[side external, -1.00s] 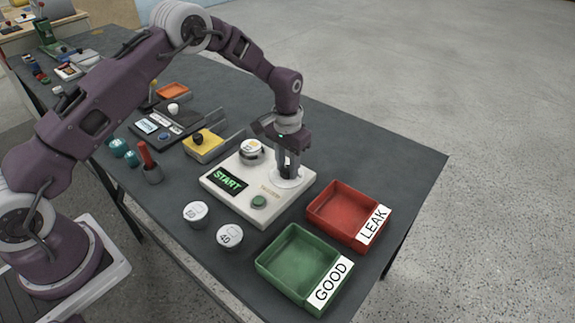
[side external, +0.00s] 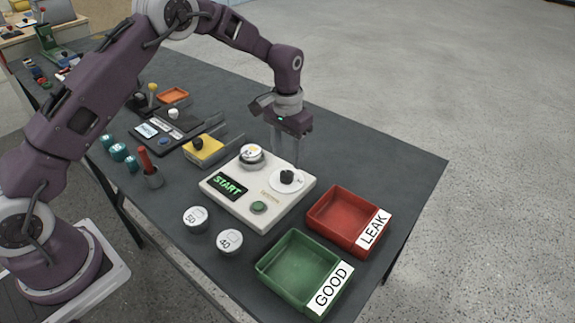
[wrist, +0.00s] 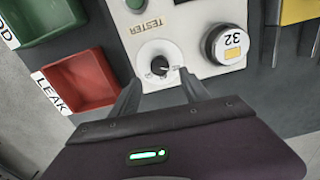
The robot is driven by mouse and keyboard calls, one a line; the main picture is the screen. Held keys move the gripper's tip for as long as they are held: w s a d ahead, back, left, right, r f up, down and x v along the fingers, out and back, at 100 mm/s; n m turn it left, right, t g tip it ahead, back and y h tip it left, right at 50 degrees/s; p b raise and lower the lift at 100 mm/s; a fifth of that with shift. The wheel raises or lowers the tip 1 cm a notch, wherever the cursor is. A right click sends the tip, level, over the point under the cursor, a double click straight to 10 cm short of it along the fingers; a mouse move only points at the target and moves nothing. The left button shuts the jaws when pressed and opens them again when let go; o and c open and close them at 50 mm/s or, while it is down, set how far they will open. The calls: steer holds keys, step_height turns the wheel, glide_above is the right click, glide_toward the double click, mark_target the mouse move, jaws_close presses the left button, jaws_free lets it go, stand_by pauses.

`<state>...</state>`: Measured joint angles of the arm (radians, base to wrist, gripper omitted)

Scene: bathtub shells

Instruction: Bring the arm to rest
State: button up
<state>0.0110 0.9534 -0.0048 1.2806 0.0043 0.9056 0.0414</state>
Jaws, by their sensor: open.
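My gripper (side external: 286,150) is open and empty, raised above the back edge of the white tester box (side external: 268,206). In the wrist view my gripper (wrist: 160,95) has its two fingers spread on either side of the white dial plate (wrist: 148,56). The dial's black knob (side external: 287,177) is in plain view and apart from the fingers. The tester's small screen (side external: 230,186) reads START in green. A round gauge-like piece (side external: 251,154) sits on the tester; the wrist view shows it marked 32 (wrist: 228,42).
A red LEAK tray (side external: 345,215) and a green GOOD tray (side external: 297,262) stand empty at the right. Round pieces marked 50 (side external: 195,217) and 40 (side external: 229,241) lie in front. A yellow block (side external: 203,150) stands left. The far right of the table is bare.

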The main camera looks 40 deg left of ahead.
steer(key=shift+r, duration=0.55)
steer(key=shift+r, duration=0.35)
steer(key=s+r+t, duration=0.1)
steer(key=s+r, duration=0.5)
steer(key=r, duration=0.4)
steer(key=s+r+t, duration=0.2)
steer(key=s+r, duration=0.5)
steer(key=r, duration=0.3)
steer(key=s+r+t, duration=0.1)
steer(key=s+t, duration=0.1)
steer(key=s, duration=2)
steer(key=shift+a+r+n+t, duration=0.15)
steer(key=shift+a+n+t, duration=0.15)
steer(key=shift+a, duration=0.05)
steer(key=shift+s, duration=0.1)
